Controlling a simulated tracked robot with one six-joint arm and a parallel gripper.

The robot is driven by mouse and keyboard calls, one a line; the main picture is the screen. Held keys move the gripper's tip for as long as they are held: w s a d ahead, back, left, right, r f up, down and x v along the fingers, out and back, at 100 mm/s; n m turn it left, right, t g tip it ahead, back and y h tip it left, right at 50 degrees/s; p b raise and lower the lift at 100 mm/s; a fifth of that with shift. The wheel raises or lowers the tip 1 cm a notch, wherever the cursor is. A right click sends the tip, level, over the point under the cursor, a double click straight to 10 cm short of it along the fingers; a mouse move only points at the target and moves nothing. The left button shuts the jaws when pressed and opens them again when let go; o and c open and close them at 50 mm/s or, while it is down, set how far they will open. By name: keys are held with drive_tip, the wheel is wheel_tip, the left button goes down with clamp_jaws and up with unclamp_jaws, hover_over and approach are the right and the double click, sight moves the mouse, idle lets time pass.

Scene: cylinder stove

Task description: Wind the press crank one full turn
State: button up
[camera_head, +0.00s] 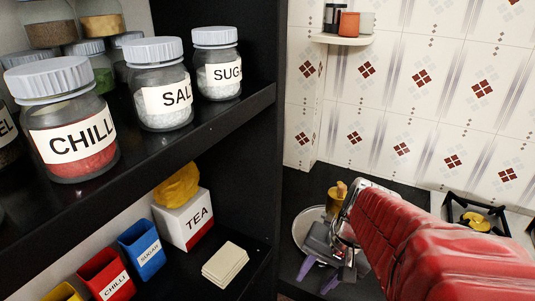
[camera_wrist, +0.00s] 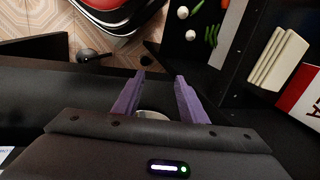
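My gripper (camera_head: 317,279) is low at the lower middle of the head view, beside the dark counter. In the wrist view its two purple fingers (camera_wrist: 160,76) stand apart with nothing gripped between them. A brass-coloured piece with a wooden knob (camera_head: 336,198) shows just behind my gripper in the head view. It may be part of the press and its crank, but my red arm and gripper hide most of it. I cannot make out the crank clearly in either view. A pale round edge (camera_wrist: 152,114) shows behind the fingers in the wrist view.
A black shelf (camera_head: 175,150) with glass jars (camera_head: 72,120) fills the left. Below it stand a TEA box (camera_head: 186,222), coloured tins (camera_head: 142,250) and pale tiles (camera_head: 225,264). A round metal plate (camera_head: 303,228) lies beside my gripper.

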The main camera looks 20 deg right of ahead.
drive_tip(key=w+a+r+n+t+h, duration=0.1)
drive_tip(key=a+r+n+t+h, duration=0.1)
drive_tip(key=a+r+n, duration=0.7)
drive_tip(key=shift+w+a+r+n+t, duration=0.15)
drive_tip(key=shift+a+r+n+t, duration=0.15)
drive_tip(key=shift+a+t, duration=0.65)
drive_tip(key=shift+a+g, duration=0.25)
drive_tip(key=shift+c, duration=0.9)
drive_tip(key=shift+a, duration=0.1)
